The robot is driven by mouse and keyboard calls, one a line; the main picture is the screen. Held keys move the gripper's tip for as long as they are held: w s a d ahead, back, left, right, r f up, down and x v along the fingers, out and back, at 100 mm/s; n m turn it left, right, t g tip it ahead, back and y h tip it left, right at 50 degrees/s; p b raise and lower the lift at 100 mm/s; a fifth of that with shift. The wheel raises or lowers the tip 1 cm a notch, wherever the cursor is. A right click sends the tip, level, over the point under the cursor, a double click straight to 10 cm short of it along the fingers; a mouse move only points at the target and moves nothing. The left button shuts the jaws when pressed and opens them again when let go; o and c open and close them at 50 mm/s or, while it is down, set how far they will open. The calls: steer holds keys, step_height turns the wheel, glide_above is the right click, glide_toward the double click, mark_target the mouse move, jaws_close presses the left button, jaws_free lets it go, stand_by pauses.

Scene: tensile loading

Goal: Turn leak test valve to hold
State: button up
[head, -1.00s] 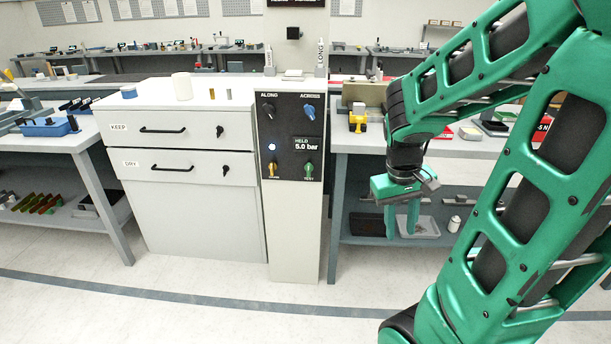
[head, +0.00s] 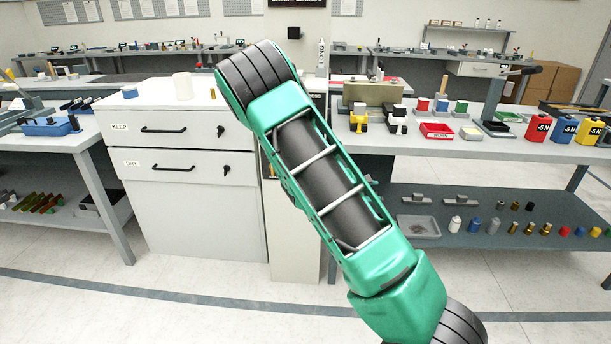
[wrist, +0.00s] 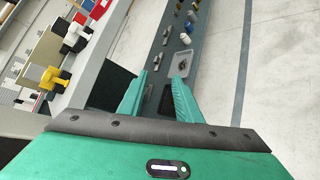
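The leak test panel is almost wholly hidden behind my arm in the head view. Only its white column (head: 295,245) and a thin strip of the dark panel's left edge show, so I cannot see the valve now. My gripper does not show in the head view. In the wrist view my gripper (wrist: 160,80) is open, with two green fingers apart and nothing between them. It points along the bench at the right of the panel. No valve shows in the wrist view.
A white drawer cabinet (head: 190,215) stands left of the column. At the right, a bench (head: 470,150) holds yellow and white clamps, a red tray (head: 436,131) and bottles. Its lower shelf (head: 400,200) carries a grey tray (head: 419,227). The floor in front is clear.

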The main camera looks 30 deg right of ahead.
steer(key=w+a+f+n+t+y, duration=0.1)
steer(key=w+a+f+n+t, duration=0.2)
steer(key=w+a+n+t, duration=0.55)
steer(key=w+a+f+n+t+y, duration=0.2)
steer(key=w+a+n+t, duration=0.3)
steer(key=w+n, duration=0.6)
steer(key=w+d+g, duration=0.1)
steer(key=w+d, duration=0.4)
steer(key=w, duration=0.3)
steer(key=shift+w, duration=0.2)
steer(key=shift+d, duration=0.1)
jaws_close()
